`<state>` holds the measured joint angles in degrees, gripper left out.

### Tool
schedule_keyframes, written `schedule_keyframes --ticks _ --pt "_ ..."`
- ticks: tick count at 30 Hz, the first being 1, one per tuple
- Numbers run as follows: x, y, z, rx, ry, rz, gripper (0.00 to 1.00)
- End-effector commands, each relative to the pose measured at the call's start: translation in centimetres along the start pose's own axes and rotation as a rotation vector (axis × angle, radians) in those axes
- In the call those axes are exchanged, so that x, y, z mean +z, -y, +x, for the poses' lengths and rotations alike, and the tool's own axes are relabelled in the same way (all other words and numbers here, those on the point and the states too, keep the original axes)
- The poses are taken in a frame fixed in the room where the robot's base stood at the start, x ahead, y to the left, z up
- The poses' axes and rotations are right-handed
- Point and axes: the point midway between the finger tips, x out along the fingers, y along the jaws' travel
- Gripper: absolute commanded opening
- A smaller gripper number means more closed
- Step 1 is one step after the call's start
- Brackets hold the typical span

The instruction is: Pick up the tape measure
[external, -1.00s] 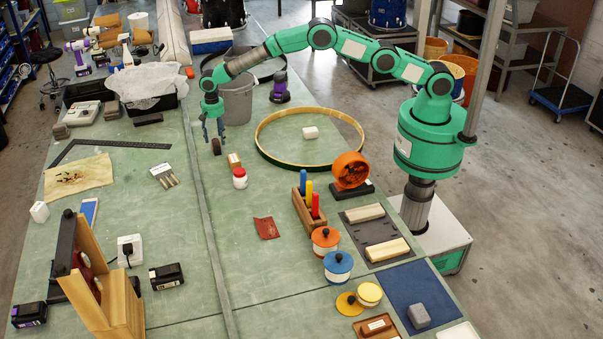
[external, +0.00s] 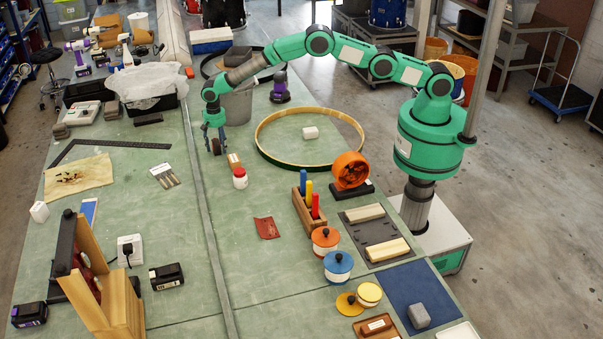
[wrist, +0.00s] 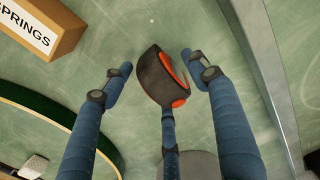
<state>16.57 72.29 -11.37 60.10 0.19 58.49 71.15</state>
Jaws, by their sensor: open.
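The tape measure (wrist: 158,82) is a small black case with orange sides. In the wrist view it lies between the fingertips of my gripper (wrist: 156,64), with a visible gap on the left and a narrower one on the right. A third dark blue finger shows below it in the picture; I cannot tell whether it touches. In the external view my gripper (external: 214,140) points down at the bench around the tape measure (external: 216,147), which the fingers partly hide. My gripper is open and holds nothing.
A wooden box marked SPRINGS (wrist: 42,28) stands close by; it also shows in the external view (external: 234,161). A grey bucket (external: 238,107) stands behind my gripper. A large drum hoop (external: 262,155) lies to the right.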

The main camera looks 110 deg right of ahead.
Motion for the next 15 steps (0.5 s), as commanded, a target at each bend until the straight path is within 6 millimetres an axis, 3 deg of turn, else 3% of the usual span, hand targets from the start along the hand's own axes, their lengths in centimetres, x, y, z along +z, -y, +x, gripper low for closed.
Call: schedule_keyframes --ticks 3,12,15 --pt "-0.01 0.00 -0.01 0.000 0.000 0.000 0.59" --pt "-0.01 0.00 -0.01 0.000 0.000 0.000 0.02" --pt "-0.02 0.04 -0.09 -0.001 0.000 0.000 0.01"
